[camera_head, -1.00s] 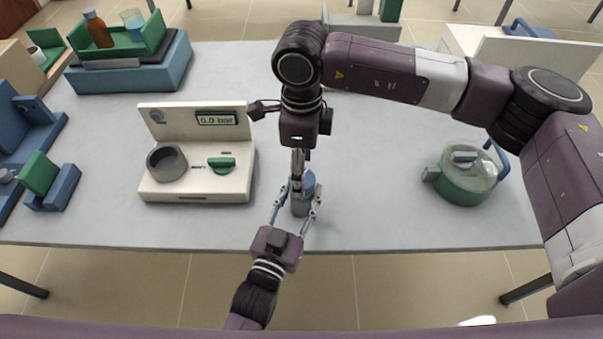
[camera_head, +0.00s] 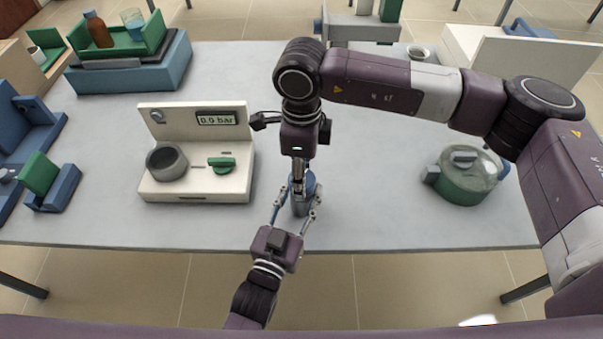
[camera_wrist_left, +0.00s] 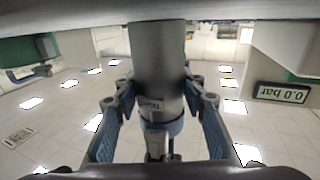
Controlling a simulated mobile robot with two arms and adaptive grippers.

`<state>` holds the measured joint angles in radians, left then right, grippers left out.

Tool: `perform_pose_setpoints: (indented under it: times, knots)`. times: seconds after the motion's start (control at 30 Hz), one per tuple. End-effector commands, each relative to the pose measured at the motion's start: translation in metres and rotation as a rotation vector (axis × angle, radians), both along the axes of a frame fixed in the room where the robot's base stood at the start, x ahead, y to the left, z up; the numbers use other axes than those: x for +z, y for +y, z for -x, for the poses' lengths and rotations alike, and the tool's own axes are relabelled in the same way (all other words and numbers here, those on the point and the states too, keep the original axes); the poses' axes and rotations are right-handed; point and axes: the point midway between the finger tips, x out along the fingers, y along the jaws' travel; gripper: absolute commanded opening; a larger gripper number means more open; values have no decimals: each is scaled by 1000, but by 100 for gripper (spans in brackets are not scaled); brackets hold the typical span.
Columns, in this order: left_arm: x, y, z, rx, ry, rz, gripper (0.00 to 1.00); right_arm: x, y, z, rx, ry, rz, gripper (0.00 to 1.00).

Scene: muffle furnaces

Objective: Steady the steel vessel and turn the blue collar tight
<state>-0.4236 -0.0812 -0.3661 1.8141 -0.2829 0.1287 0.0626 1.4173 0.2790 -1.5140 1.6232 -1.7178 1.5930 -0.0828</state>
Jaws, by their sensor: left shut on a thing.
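The steel vessel (camera_head: 300,207) is a small grey cylinder upright near the table's front edge. In the left wrist view the vessel (camera_wrist_left: 158,65) appears upside down between my left fingers. The blue collar (camera_head: 309,182) is at its top and also shows in the left wrist view (camera_wrist_left: 174,128). My left gripper (camera_head: 296,211) is shut on the vessel, one finger on each side. My right gripper (camera_head: 298,180) points straight down at the collar from above. Its fingers overlap the collar, and whether they grip it is hidden.
A white station (camera_head: 200,180) with a pressure display, grey ring and green knob stands left of the vessel. A green pot with a clear lid (camera_head: 465,178) stands to the right. Blue fixtures (camera_head: 50,190) are at the far left. The table between vessel and pot is clear.

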Motion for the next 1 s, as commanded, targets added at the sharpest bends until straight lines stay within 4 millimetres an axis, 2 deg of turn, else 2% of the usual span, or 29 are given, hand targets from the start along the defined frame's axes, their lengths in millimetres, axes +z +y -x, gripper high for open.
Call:
perform_pose_setpoints:
  times: [0.37, 1.0]
  knots:
    - [0, 0, 0, -1, 1, 1, 0, 0, 0, 0, -106, 0, -1, 17]
    - [-1, -1, 0, -1, 1, 0, 0, 1, 1, -1, -679, -1, -2, 17]
